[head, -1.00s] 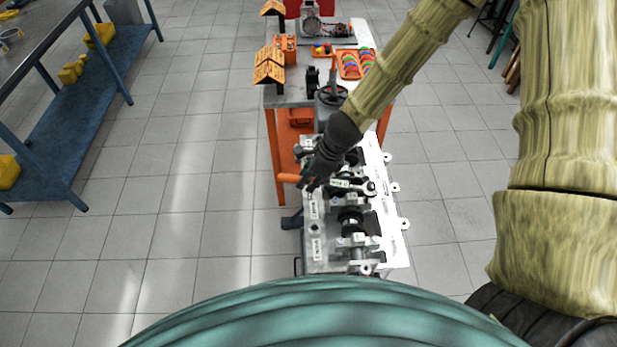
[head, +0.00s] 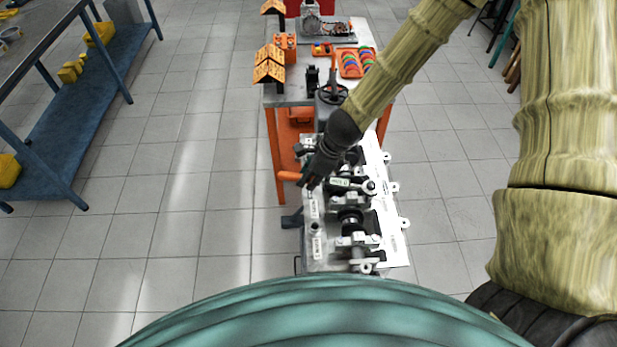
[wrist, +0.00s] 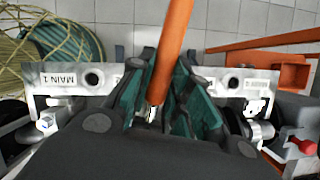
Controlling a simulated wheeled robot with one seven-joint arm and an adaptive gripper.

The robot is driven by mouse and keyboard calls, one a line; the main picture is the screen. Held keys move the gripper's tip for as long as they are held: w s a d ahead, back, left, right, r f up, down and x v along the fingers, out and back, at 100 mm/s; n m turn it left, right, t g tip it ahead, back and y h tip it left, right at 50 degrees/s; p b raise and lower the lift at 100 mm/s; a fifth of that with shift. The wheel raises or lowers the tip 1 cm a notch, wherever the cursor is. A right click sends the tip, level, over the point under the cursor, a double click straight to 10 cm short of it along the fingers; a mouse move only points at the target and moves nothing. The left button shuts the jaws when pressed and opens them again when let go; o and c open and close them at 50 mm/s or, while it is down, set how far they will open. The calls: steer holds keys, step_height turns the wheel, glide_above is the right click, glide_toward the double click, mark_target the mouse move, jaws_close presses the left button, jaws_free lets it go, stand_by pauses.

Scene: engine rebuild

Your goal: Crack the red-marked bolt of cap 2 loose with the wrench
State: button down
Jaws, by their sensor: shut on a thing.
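My gripper (wrist: 160,112) is shut on the wrench, whose orange handle (wrist: 172,45) rises between the teal fingers in the wrist view. The wrench's working end is hidden by the fingers and the wrist. In the head view my gripper (head: 308,178) is over the left side of the engine block (head: 313,262), with the orange handle (head: 288,176) sticking out to the left. A red-marked part (wrist: 303,146), perhaps the bolt head, shows at the right edge of the wrist view, apart from the fingers. Whether the wrench touches any bolt cannot be told.
A label reading MAIN 1 (wrist: 66,79) is left of my fingers. Behind the block stands an orange-legged bench (head: 272,150) with a handwheel (head: 332,93), an orange tray (head: 350,64) and small boxes. A blue shelf table (head: 75,95) stands far left. The tiled floor between is clear.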

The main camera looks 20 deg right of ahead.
steer(key=shift+w+d+m, duration=0.25)
steer(key=shift+w+m, duration=0.05)
steer(key=shift+w, duration=0.15)
stand_by(0.3)
steer(key=shift+r+p, duration=1.25)
steer(key=shift+p, duration=0.2)
stand_by(4.0)
steer(key=shift+r, duration=0.2)
steer(key=shift+r+p, duration=0.9)
steer(key=shift+r, duration=0.4)
steer(key=shift+d, duration=0.1)
